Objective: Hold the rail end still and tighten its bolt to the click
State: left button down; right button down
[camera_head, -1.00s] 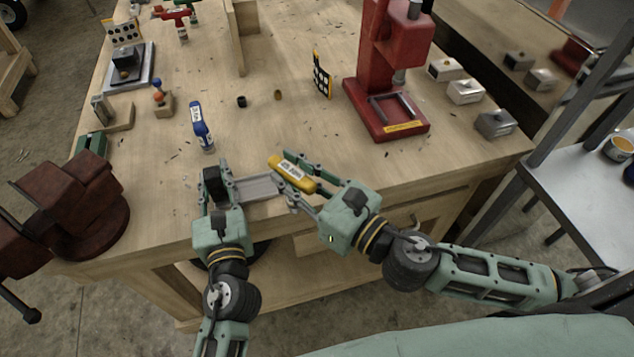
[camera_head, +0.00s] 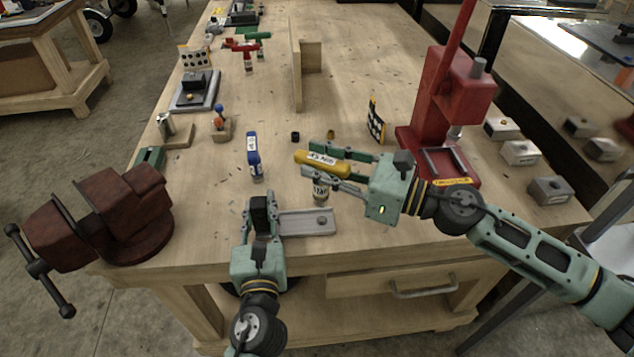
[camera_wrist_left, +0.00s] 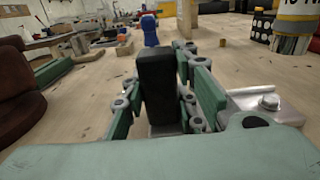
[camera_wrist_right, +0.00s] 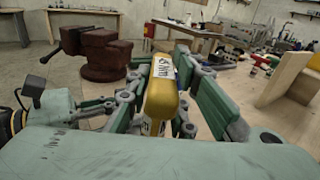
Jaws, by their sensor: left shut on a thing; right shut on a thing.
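The rail end is a grey channel piece (camera_head: 300,229) near the bench's front edge, with a bolt (camera_head: 322,221) on its right part. The bolt head also shows in the left wrist view (camera_wrist_left: 268,102). My left gripper (camera_head: 260,212) is shut on a black block (camera_wrist_left: 158,85) at the rail end's left. My right gripper (camera_head: 335,165) is shut on a yellow driver (camera_head: 314,158) with a white label, also seen in the right wrist view (camera_wrist_right: 160,95).
A blue driver (camera_head: 254,155) stands left of the yellow one. A dark red vise (camera_head: 115,215) is at the front left and a red press (camera_head: 450,110) at the right.

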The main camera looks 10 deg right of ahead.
jog(key=shift+w+d+r, duration=0.15)
jog(key=shift+w+r, duration=0.05)
jog(key=shift+r, duration=0.1)
jog(key=shift+f, duration=0.1)
